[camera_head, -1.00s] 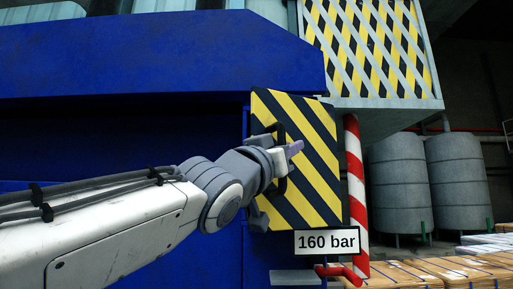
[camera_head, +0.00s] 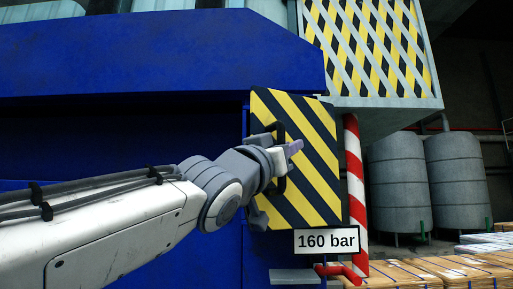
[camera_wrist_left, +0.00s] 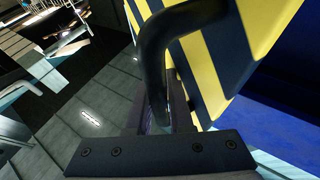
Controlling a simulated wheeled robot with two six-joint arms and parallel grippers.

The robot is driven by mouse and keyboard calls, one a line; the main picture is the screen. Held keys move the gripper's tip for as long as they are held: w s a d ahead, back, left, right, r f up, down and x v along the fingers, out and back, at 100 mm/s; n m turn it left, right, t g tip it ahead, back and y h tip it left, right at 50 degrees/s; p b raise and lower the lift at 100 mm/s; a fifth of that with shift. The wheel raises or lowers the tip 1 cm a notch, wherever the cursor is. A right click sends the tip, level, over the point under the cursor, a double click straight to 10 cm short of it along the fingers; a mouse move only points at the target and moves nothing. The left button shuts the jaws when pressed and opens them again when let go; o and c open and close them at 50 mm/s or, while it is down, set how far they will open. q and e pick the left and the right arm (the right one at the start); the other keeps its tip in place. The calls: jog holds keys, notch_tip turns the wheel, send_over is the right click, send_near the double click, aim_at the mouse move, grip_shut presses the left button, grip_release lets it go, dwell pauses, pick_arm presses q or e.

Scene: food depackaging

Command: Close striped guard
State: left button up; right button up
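The striped guard (camera_head: 315,165) is a yellow-and-black panel at the right end of the blue machine, its striped face towards the head camera. A dark bar handle (camera_head: 281,132) stands out from its face. My left gripper (camera_head: 292,150) is at this handle, in front of the panel. In the left wrist view, the black handle (camera_wrist_left: 153,70) runs down between the fingers of my left gripper (camera_wrist_left: 163,115), which look shut on it. The striped panel (camera_wrist_left: 225,50) fills the upper right there. The fingertips' exact contact is partly hidden. My right gripper is not in view.
The blue machine body (camera_head: 150,55) overhangs a dark recess left of the guard. A "160 bar" sign (camera_head: 327,241), a red-and-white post (camera_head: 356,195) and a red lever (camera_head: 340,272) are close by. A striped mesh cage (camera_head: 370,50) is above. Grey tanks (camera_head: 400,185) stand behind.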

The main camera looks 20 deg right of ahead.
aim_at(272, 188)
pick_arm(q)
jog(key=a, duration=0.1)
jog(key=a+f, duration=0.1)
jog(key=a, duration=0.1)
jog(key=shift+w+a+f, duration=0.15)
jog(key=shift+f, duration=0.2)
jog(key=w+a+v, duration=0.1)
jog(key=v, duration=0.7)
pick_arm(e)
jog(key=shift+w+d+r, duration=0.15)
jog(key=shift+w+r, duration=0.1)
pick_arm(q)
jog(key=shift+w, duration=0.1)
dwell(0.6)
